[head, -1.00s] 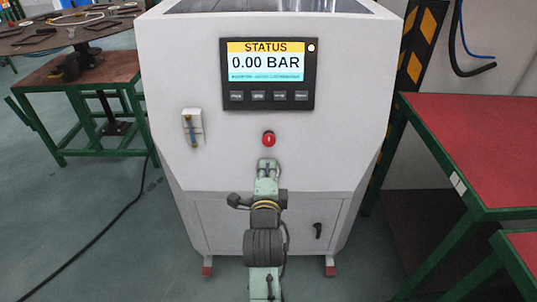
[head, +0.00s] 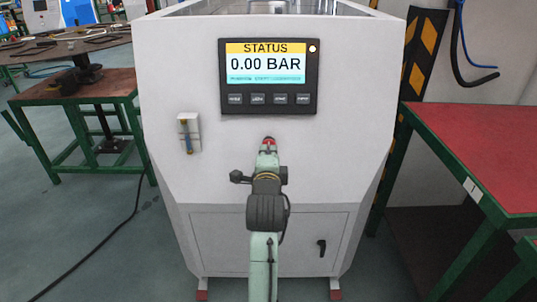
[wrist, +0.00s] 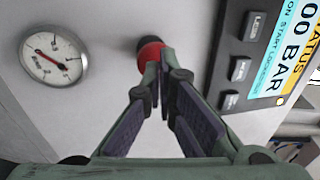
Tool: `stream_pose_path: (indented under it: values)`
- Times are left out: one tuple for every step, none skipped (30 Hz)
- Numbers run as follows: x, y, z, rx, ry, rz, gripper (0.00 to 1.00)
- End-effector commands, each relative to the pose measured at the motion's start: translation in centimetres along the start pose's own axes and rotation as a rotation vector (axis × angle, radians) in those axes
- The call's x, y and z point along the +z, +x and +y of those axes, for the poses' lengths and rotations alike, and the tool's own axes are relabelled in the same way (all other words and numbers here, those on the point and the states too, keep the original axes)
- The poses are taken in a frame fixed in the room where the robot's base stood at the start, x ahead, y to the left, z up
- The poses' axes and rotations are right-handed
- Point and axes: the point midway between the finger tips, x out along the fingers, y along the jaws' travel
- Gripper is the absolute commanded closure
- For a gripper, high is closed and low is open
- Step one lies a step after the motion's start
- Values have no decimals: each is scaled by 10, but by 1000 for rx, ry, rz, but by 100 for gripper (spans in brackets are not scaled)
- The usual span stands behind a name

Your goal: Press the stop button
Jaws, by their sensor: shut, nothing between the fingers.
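The red stop button (head: 269,140) sits on the white front of the generator (head: 165,90), below its status panel. It also shows in the wrist view (wrist: 150,55) as a red cap on a dark base. My gripper (head: 267,151) is shut and empty, its fingertips right at the button. In the wrist view the closed fingertips (wrist: 161,72) overlap the lower right part of the red cap. I cannot tell whether they touch it or how far the button is pushed in.
The status panel (head: 268,104) above the button reads 0.00 BAR and has a row of keys. A round gauge (wrist: 53,53) is left of the button in the wrist view. A red-topped table (head: 485,150) stands right, a worktable (head: 95,85) left.

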Motion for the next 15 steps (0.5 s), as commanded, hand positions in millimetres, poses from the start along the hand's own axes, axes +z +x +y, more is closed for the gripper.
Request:
stream_pose_path:
  values:
    - [0,3,0,0,0,0,100]
    - [0,4,0,0,0,0,100]
    - [0,5,0,0,0,0,100]
    - [0,6,0,0,0,0,100]
    - [0,6,0,0,0,0,100]
    - [0,6,0,0,0,0,100]
    - [0,6,0,0,0,0,100]
    - [0,6,0,0,0,0,100]
    - [0,6,0,0,0,0,100]
    - [0,6,0,0,0,0,100]
    - [0,6,0,0,0,0,100]
    - [0,6,0,0,0,0,100]
    - [0,6,0,0,0,0,100]
    - [0,7,0,1,0,0,100]
    - [0,10,1,1,0,0,100]
